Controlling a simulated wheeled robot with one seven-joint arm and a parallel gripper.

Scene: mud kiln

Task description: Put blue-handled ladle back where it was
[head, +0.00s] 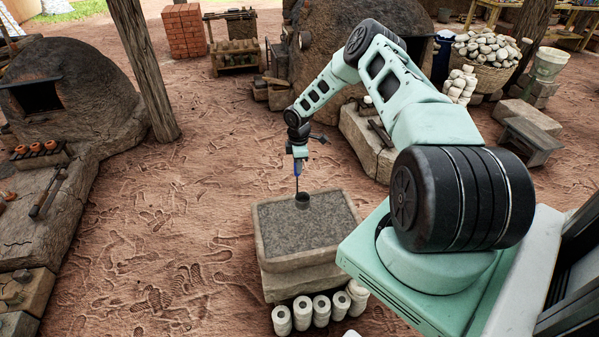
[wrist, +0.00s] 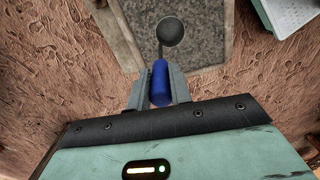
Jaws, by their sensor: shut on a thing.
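The blue-handled ladle (wrist: 160,84) is in my gripper (wrist: 159,85), which is shut on its blue handle in the wrist view. Its dark round bowl (wrist: 171,31) points away from the gripper, over the grey stone top. In the head view my gripper (head: 298,158) is high and the ladle hangs below it, bowl down (head: 302,201). The bowl appears over the back part of the stone block's top (head: 320,232). I cannot tell whether the bowl touches the stone.
Several white cylinders (head: 302,312) stand at the front foot of the stone block. A mud kiln (head: 75,95) with a ledge of orange pots (head: 36,149) and tools is at left. A wooden post (head: 145,70) rises beside it. Open footprinted ground (head: 160,220) lies between.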

